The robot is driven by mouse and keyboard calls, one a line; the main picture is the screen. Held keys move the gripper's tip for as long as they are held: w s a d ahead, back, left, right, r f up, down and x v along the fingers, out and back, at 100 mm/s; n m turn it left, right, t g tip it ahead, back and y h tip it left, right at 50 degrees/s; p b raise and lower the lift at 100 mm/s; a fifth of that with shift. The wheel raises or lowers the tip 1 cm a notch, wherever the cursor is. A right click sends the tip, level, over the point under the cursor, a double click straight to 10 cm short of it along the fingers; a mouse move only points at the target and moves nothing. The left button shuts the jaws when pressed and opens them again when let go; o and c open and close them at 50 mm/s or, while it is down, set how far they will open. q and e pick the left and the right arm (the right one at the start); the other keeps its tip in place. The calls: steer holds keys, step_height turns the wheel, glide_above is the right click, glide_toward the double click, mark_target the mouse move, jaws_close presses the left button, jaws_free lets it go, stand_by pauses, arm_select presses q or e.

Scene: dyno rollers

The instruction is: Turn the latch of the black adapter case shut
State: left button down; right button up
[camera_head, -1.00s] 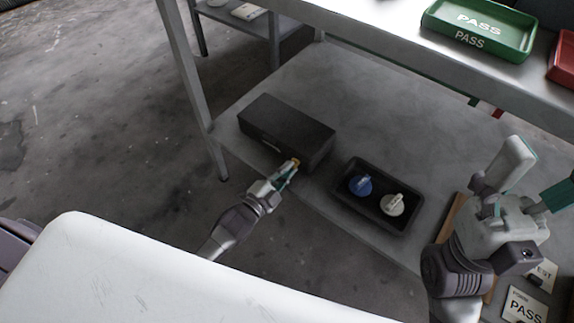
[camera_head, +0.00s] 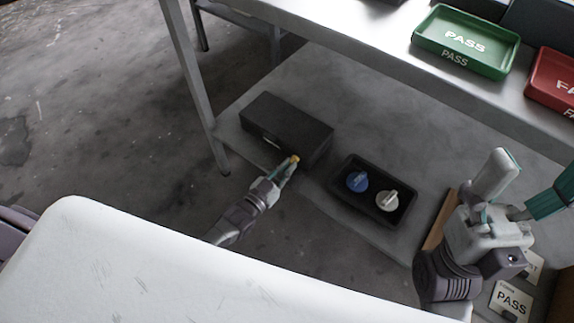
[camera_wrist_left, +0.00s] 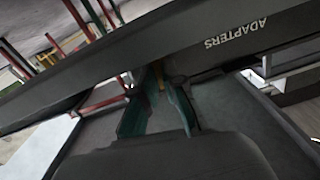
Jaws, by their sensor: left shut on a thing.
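The black adapter case (camera_head: 290,118) sits closed on the lower shelf. In the left wrist view its dark front (camera_wrist_left: 225,52) carries the word ADAPTERS. A small yellow latch (camera_head: 295,158) shows at the right end of its front, and a sliver of the latch (camera_wrist_left: 161,84) shows in the wrist view. My left gripper (camera_head: 289,167) is shut on the latch, its fingers hiding most of it, so its exact angle is unclear. My right gripper (camera_head: 525,185) is open and empty, above the shelf's right side.
A black tray (camera_head: 336,190) with a blue knob-topped piece (camera_head: 357,181) and a white one (camera_head: 387,200) lies right of the case. A green PASS tray (camera_head: 466,42) and a red tray (camera_head: 553,82) stand on the tabletop above. A table leg (camera_head: 190,85) rises left of the case.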

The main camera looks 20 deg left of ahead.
arm_select(q)
steer(key=shift+n, duration=0.5)
stand_by(0.3)
steer(key=c, duration=1.5)
jaws_free()
steer(key=shift+c, duration=0.2)
steer(key=v, duration=1.2)
